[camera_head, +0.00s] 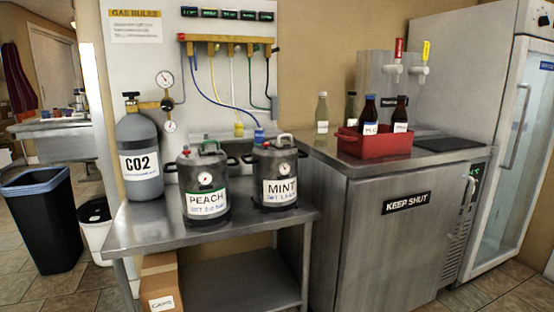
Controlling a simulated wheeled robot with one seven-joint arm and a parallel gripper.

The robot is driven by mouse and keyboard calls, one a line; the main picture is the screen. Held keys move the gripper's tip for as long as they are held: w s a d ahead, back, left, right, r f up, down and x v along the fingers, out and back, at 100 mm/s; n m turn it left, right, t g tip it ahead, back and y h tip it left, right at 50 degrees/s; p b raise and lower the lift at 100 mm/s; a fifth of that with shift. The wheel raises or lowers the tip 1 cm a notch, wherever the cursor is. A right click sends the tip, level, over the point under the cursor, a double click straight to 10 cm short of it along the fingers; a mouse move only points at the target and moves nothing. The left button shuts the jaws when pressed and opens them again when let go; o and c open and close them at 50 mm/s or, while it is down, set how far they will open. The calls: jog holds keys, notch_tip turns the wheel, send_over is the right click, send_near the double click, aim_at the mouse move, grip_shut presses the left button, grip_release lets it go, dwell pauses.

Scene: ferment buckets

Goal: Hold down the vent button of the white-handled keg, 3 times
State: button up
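Two dark metal kegs stand side by side on the steel table. The vent buttons are too small to tell apart on the lids. A blue hose connector (259,136) is at the left of the MINT lid. My gripper is not in view.
A grey CO2 cylinder (139,155) stands left of the kegs. Hoses hang from a wall manifold (227,38) behind them. The steel table (160,227) is clear in front. Right is a KEEP SHUT cabinet (400,245) with a red bottle crate (375,147).

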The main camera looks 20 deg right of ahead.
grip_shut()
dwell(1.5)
